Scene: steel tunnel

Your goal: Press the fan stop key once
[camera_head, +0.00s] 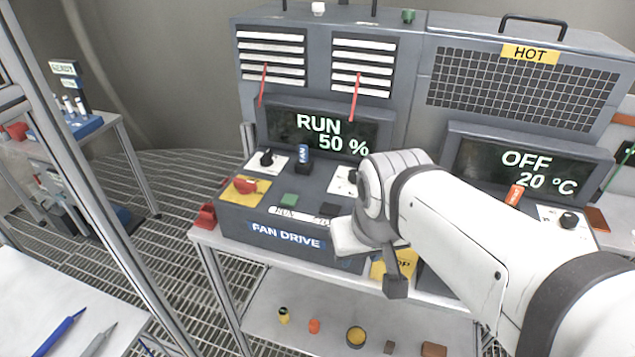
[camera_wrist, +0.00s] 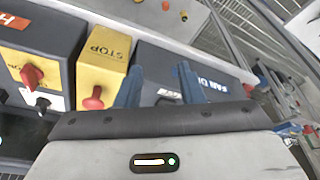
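The fan drive box (camera_head: 235,222) is grey, with its display reading RUN 50 %. On its sloped top are a green key (camera_head: 289,198) and a dark key (camera_head: 329,209), with a white label strip in front of them. The dark key is just left of my arm's end. My gripper (camera_wrist: 158,88) shows two bluish fingers set apart with nothing between them, over the front of the fan drive box, which also shows in the wrist view (camera_wrist: 217,98). In the head view the fingers are mostly hidden, and I cannot tell whether they touch the box.
A yellow STOP box (camera_wrist: 104,58) with a red button (camera_wrist: 93,98) stands beside the fan box. The heater's display (camera_head: 530,170) reads OFF 20 °C. A red-handled switch (camera_head: 245,185) and knobs sit near the keys. Small items lie on the lower shelf (camera_head: 270,325).

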